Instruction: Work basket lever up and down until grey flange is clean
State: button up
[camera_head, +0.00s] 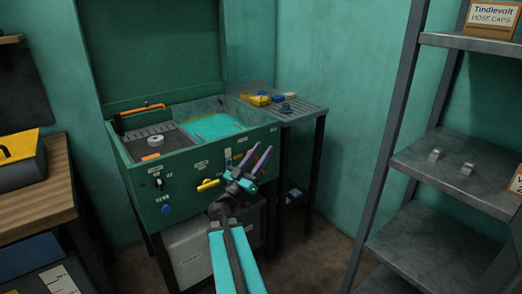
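A green washer cabinet (195,197) stands with its lid raised. At its back left is an orange-topped lever (142,109), and a yellow handle (208,184) is on its front panel. I cannot tell by label which is the basket lever. The left bay holds a slotted grey rack (150,145); the right bay holds bright cyan liquid (213,126). My gripper (262,150) is in front of the cabinet's right front corner, right of the yellow handle. Its two purple fingers are apart, with nothing visible between them.
A grey side table (302,112) at the washer's right bears yellow and blue items. Metal shelving (455,170) stands at right with small grey parts. A wooden bench (40,190) with a yellow-lidded box (18,160) is at left. Brown floor shows between washer and shelving.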

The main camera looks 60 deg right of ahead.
jog(key=a+p, duration=0.1)
jog(key=s+a+p, duration=0.1)
jog(key=shift+s+r+p, duration=0.25)
jog(key=shift+p, duration=0.1)
jog(key=p, duration=0.3)
jog(key=shift+s+a, duration=0.15)
jog(key=shift+a, duration=0.05)
jog(key=a+p, duration=0.1)
jog(key=p, duration=0.4)
jog(key=shift+s+r, duration=0.1)
jog(key=shift+s, duration=0.25)
jog(key=shift+s+a+p, duration=0.25)
jog(key=shift+a+p, duration=0.05)
jog(key=shift+p, duration=0.85)
jog(key=shift+s, duration=0.1)
